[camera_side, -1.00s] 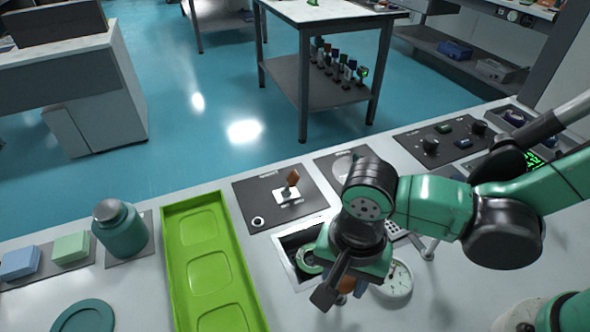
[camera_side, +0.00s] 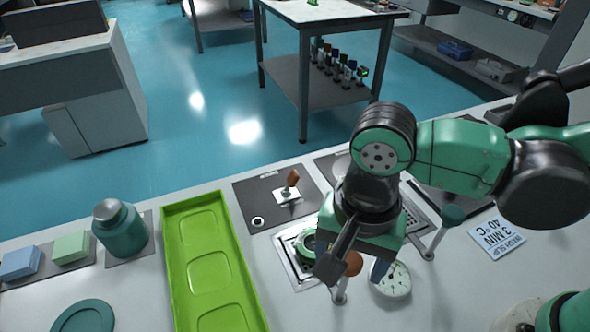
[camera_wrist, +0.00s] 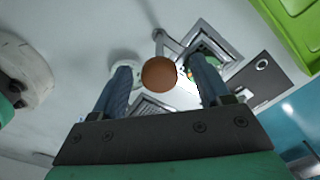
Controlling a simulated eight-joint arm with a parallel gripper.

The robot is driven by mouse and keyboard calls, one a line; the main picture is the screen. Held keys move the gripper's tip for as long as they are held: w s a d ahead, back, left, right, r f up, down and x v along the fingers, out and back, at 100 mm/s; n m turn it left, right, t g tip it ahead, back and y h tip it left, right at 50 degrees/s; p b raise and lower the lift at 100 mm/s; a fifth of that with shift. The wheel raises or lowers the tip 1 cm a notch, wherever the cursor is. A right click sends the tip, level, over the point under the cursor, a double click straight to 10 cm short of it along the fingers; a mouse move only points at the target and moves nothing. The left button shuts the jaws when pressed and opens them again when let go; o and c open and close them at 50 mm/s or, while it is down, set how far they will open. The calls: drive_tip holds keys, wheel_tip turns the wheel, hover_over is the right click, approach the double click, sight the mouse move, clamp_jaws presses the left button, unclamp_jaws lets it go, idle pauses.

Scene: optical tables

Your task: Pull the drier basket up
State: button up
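The drier basket (camera_side: 285,256) is a metal mesh basket at the worktop opening, with a green ring-shaped piece (camera_side: 308,245) in it. A brown round knob (camera_side: 353,263) stands on a short stem beside it. My gripper (camera_side: 352,272) is at the knob, with one finger on each side. In the wrist view the brown knob (camera_wrist: 159,73) lies between the fingertips of my gripper (camera_wrist: 160,78), with a visible gap on both sides. The basket with the ring partly shows at its upper right (camera_wrist: 205,50).
A teal knob (camera_side: 453,212) on a stem stands to the right, by another mesh basket (camera_side: 420,213). A white dial (camera_side: 395,280) is close to my gripper. A green tray (camera_side: 175,268) lies left. A card with text (camera_side: 497,240) lies right.

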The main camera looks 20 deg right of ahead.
drive_tip(key=shift+r, duration=2.8)
drive_tip(key=w+d+n+t, duration=0.3)
drive_tip(key=d+n, duration=0.1)
drive_tip(key=d, duration=0.5)
drive_tip(key=w+d+n+t, duration=0.3)
drive_tip(key=d+n+t, duration=0.1)
drive_tip(key=d, duration=0.6)
drive_tip(key=shift+w+n, duration=0.2)
drive_tip(key=shift+n, duration=0.3)
